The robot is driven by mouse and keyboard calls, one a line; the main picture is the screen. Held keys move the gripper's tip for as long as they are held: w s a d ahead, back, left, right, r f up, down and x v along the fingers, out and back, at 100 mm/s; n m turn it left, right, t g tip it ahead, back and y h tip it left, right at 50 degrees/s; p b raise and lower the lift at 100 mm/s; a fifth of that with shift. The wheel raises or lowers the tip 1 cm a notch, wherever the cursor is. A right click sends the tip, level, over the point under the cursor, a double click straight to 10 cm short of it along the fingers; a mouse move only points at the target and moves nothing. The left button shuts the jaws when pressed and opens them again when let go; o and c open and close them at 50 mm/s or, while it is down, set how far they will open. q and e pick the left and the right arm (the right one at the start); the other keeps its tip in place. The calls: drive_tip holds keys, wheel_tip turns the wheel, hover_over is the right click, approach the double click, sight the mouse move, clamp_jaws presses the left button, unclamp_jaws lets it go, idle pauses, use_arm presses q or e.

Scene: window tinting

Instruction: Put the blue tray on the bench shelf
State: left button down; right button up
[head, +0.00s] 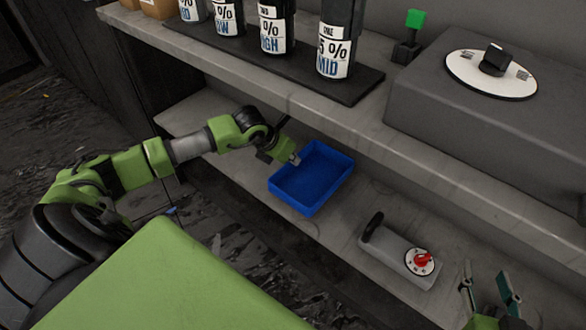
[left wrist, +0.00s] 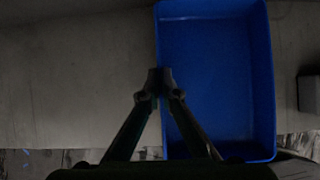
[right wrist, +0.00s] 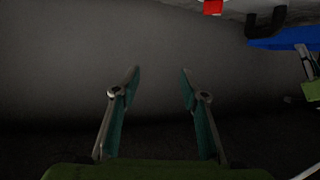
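The blue tray (head: 312,178) is upright and empty on the lower bench shelf (head: 335,238), near its front edge. I cannot tell whether it rests fully on the shelf or sits slightly above it. My left gripper (head: 295,159) is at the tray's left rim. In the left wrist view, its fingertips (left wrist: 160,80) meet at the left wall of the tray (left wrist: 215,70), shut on it. The tray's near end reaches slightly past the shelf edge in that view. My right gripper (head: 489,292) is open and empty at the lower right; its spread fingers show in the right wrist view (right wrist: 160,85).
A grey device with a red knob (head: 405,255) stands on the shelf right of the tray. Above, the worktop (head: 240,75) holds several labelled bottles (head: 338,45) on a dark mat and a grey box with a dial (head: 490,110). The shelf left of the tray looks clear.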

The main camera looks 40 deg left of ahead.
sight(293, 167)
use_arm(q)
wheel_tip(293, 167, down, 4)
drive_tip(key=shift+w+f+b, duration=0.1)
drive_tip(key=shift+w+b, duration=0.05)
drive_tip(key=shift+b, duration=0.55)
drive_tip(key=c, duration=2.3)
unclamp_jaws()
use_arm(e)
wheel_tip(293, 167, up, 8)
drive_tip(key=w+a+t+y, duration=0.1)
drive_tip(key=w+t, duration=0.1)
drive_tip(key=t, duration=0.2)
drive_tip(key=shift+a+f, duration=0.2)
drive_tip(key=shift+a, duration=0.05)
